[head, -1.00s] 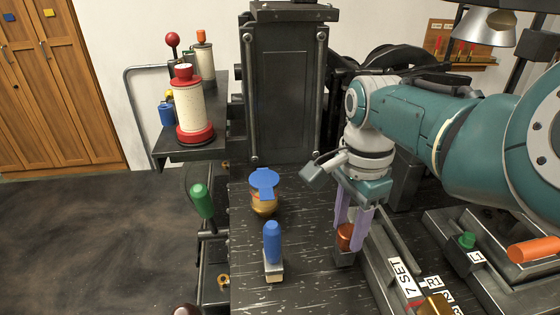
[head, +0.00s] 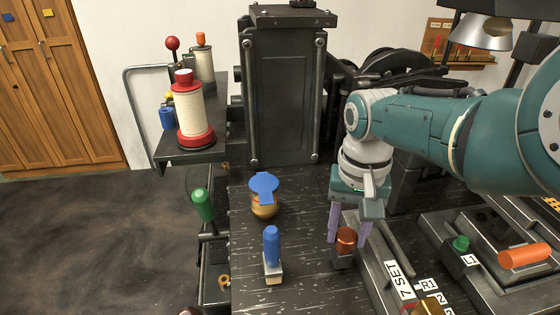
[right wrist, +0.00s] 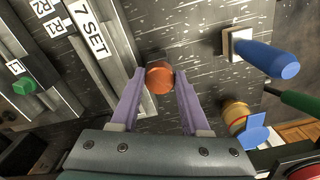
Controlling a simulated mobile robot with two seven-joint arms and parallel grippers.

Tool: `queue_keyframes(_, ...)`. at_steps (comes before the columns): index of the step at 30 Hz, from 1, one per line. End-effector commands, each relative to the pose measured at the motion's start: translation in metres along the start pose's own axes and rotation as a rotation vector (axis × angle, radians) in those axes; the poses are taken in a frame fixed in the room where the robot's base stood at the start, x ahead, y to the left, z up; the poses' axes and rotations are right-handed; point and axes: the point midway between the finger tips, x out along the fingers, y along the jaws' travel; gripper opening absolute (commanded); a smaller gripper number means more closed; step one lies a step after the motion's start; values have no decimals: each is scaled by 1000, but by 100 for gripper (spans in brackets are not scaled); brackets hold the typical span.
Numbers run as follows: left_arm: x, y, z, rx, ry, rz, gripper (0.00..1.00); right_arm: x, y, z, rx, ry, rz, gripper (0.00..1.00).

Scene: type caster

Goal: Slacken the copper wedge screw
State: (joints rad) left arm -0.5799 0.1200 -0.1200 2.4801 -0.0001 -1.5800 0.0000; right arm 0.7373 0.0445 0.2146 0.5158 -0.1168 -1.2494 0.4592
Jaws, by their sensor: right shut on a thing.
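The copper wedge screw (head: 346,240) is a round copper-coloured knob on a dark block, beside the long metal rail marked "7 SET". My right gripper (head: 349,239) points down over it, with one purple finger on each side. In the right wrist view the copper knob (right wrist: 160,78) sits between the two fingertips (right wrist: 160,84), and the gripper is shut on it. The screw's lower part is hidden by its block. My left gripper is not in view.
A blue-handled tool (head: 272,247) stands upright left of the screw, with a blue-lidded amber pot (head: 264,197) behind it. A green knob (head: 461,243) and an orange handle (head: 525,252) lie to the right. The dark tabletop between blue handle and screw is clear.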

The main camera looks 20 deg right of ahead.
Motion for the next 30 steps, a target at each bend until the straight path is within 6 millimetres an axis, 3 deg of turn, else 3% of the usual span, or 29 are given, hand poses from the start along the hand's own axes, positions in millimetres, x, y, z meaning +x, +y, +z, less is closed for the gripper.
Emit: queue_keyframes(30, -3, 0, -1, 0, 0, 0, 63, 2, 4, -1, -931, 0, 3, 0)
